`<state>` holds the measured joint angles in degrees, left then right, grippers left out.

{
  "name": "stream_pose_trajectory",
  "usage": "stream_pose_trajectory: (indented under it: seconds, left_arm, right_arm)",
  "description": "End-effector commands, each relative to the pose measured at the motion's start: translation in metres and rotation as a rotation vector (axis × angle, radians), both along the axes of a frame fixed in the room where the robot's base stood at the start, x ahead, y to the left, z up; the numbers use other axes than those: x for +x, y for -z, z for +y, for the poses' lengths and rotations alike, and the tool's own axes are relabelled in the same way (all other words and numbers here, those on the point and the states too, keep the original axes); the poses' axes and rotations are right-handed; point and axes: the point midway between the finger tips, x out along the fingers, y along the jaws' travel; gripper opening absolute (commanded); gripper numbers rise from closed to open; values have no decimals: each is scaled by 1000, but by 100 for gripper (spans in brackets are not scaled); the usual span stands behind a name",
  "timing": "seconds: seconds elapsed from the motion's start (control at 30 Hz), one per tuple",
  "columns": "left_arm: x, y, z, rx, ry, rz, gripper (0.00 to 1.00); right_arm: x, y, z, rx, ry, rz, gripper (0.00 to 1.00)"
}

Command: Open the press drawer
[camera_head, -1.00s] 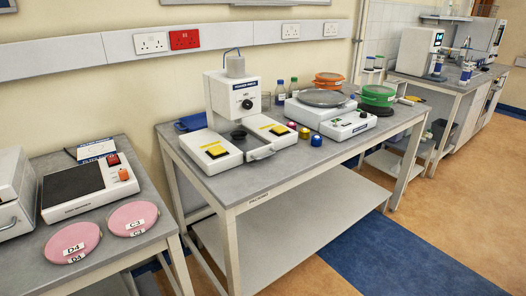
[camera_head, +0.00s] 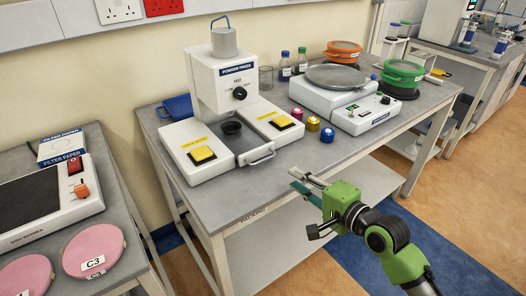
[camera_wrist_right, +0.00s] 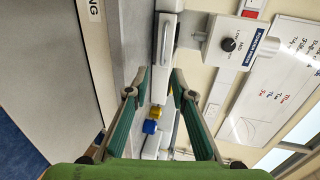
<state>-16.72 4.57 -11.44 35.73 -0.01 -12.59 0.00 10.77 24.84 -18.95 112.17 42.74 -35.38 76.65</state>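The white powder press (camera_head: 222,82) stands on the grey bench, with a yellow pad on each side of its base. Its drawer (camera_head: 245,150) lies between the pads, with a dark cup (camera_head: 231,128) behind. The drawer's metal handle (camera_head: 262,158) faces the bench front and shows in the wrist view (camera_wrist_right: 166,45). The drawer looks pushed in. My right gripper (camera_head: 301,182) is in front of the bench edge, to the right of the handle and apart from it. In the wrist view its green fingers (camera_wrist_right: 159,80) are spread and empty. My left gripper is out of view.
Small pink, yellow and blue containers (camera_head: 312,124) stand right of the press. A balance (camera_head: 335,95) with a round plate is beyond them. A blue tray (camera_head: 177,107) is behind left. The floor before the bench is clear.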

Motion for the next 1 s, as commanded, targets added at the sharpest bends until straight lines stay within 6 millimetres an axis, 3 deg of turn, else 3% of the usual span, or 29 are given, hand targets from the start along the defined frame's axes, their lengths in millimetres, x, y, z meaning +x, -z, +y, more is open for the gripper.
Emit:
stream_pose_trajectory:
  seconds: [0.17,0.37,0.7,1.0]
  left_arm:
    - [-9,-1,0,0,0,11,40]
    - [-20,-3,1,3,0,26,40]
    - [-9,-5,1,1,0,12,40]
    - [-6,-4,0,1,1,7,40]
  right_arm:
    - [10,-2,10,11,-4,0,23]
    - [38,5,30,9,-4,-1,23]
    - [84,19,63,7,-3,-1,23]
    - [106,25,78,7,-3,-2,23]
